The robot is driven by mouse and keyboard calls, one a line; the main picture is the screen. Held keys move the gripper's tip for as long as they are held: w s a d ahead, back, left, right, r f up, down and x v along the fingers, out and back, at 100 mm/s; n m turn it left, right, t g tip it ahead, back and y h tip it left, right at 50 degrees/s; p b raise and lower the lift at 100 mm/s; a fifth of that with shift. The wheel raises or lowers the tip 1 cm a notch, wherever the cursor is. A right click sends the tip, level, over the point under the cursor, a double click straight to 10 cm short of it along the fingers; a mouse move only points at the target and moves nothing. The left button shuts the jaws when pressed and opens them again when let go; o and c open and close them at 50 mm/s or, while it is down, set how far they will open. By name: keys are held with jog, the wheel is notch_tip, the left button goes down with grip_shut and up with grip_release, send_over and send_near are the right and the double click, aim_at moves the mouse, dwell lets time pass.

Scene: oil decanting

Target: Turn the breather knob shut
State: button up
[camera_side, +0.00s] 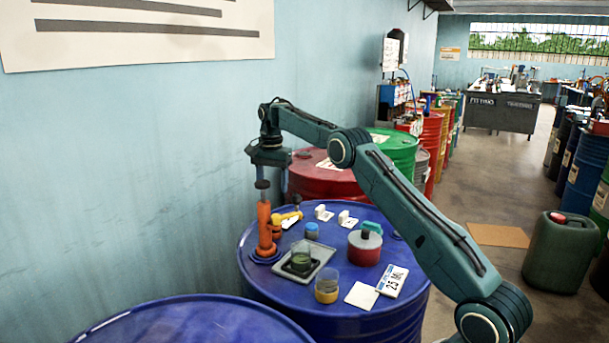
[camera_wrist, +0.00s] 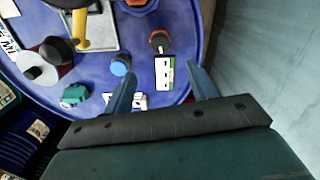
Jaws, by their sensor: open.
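The breather knob appears to be the small orange-and-black fitting (camera_wrist: 158,40) on the blue drum top (camera_wrist: 192,30), beside a white tag with a green stripe (camera_wrist: 164,71). In the side view an orange-and-dark fitting (camera_side: 277,229) shows just right of the orange pump (camera_side: 265,232), partly hidden by it; this seems to be the same knob. My gripper (camera_side: 270,184) hangs above the pump side of the drum, pointing down. In the wrist view my gripper (camera_wrist: 162,75) is open, its fingers apart with nothing held between them. The knob lies ahead of the fingertips, not touched.
A tray (camera_side: 290,274) with a beaker, a jar (camera_side: 327,287), a blue cap (camera_side: 312,230) and a red can (camera_side: 364,249) stand nearby. The wall (camera_side: 130,180) is close behind on the left. A red drum (camera_side: 325,178) stands behind.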

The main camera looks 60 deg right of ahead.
jog(key=s+a+r+n+t, duration=0.1)
jog(key=s+a+r+n, duration=0.1)
jog(key=s+a+r, duration=0.2)
jog(key=s+a+r+n+t, duration=0.1)
jog(key=s+a+r+n, duration=0.2)
jog(key=a+r, duration=0.4)
jog(key=shift+s+a+r+h, duration=0.25)
jog(key=shift+s+r, duration=0.5)
jog(key=shift+r, duration=1.2)
jog(key=shift+w+d, duration=0.1)
jog(key=shift+d, duration=0.05)
jog(key=w+d+f+m+g, duration=0.2)
jog(key=w+d+f+m, duration=0.6)
jog(key=d+f, duration=0.3)
notch_tip(320, 180, down, 2)
jog(key=shift+w+d+f, duration=0.15)
jog(key=shift+d+f, duration=0.05)
jog(key=shift+d, duration=0.05)
jog(key=shift+f, duration=0.15)
jog(key=shift+f, duration=6.75)
